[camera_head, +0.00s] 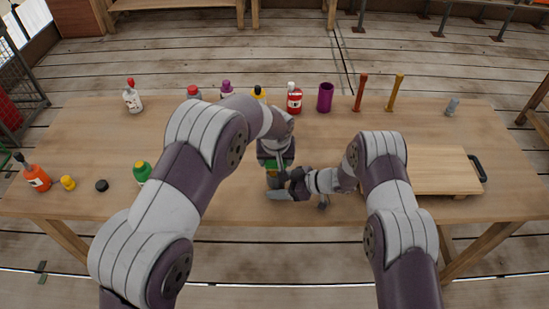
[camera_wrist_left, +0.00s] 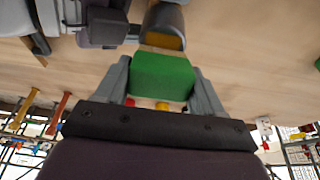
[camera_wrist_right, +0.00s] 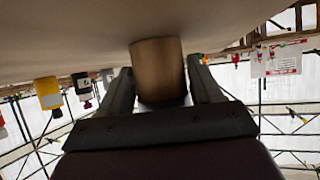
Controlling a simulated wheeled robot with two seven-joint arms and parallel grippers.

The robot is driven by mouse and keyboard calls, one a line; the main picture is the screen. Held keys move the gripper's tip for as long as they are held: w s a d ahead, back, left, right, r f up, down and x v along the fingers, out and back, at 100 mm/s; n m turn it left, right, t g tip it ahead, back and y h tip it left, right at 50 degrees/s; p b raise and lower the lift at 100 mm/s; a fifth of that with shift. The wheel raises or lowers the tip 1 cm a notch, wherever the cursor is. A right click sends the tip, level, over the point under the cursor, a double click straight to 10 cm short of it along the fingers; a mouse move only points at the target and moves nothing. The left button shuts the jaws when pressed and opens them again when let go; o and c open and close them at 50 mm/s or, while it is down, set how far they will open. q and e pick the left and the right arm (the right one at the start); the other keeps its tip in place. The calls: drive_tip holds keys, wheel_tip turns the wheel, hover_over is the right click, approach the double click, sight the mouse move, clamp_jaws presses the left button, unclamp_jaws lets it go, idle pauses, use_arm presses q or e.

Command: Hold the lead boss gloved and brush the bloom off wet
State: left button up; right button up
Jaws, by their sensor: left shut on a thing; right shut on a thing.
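My left gripper (camera_head: 275,160) is above the table's front middle, shut on a green block (camera_wrist_left: 162,76). The block also shows in the head view, mostly behind my arm. My right gripper (camera_head: 296,186) is close beside it, lower and to the right. It is shut on a short brownish cylinder (camera_wrist_right: 158,70). In the left wrist view a rounded grey piece with a yellow-brown end (camera_wrist_left: 163,28) is just beyond the green block. I cannot tell whether the two touch, which of them is the lead boss or brush, or whether anything is wet. I make out no glove.
Bottles, including a red one (camera_head: 294,99), line the table's back with a purple cup (camera_head: 325,97) and two upright posts (camera_head: 361,92). A wooden board (camera_head: 425,178) lies at right. An orange bottle (camera_head: 37,178) and a green-topped one (camera_head: 142,172) stand at left.

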use_arm(q)
drive_tip(key=shift+s+d, duration=0.4)
drive_tip(key=shift+d, duration=0.05)
drive_tip(key=shift+w+a, duration=0.75)
drive_tip(key=shift+s+d+f, duration=0.1)
drive_tip(key=shift+s+d, duration=0.3)
drive_tip(key=a+r, duration=0.5)
drive_tip(key=r, duration=0.2)
use_arm(e)
drive_tip(key=o, duration=0.9)
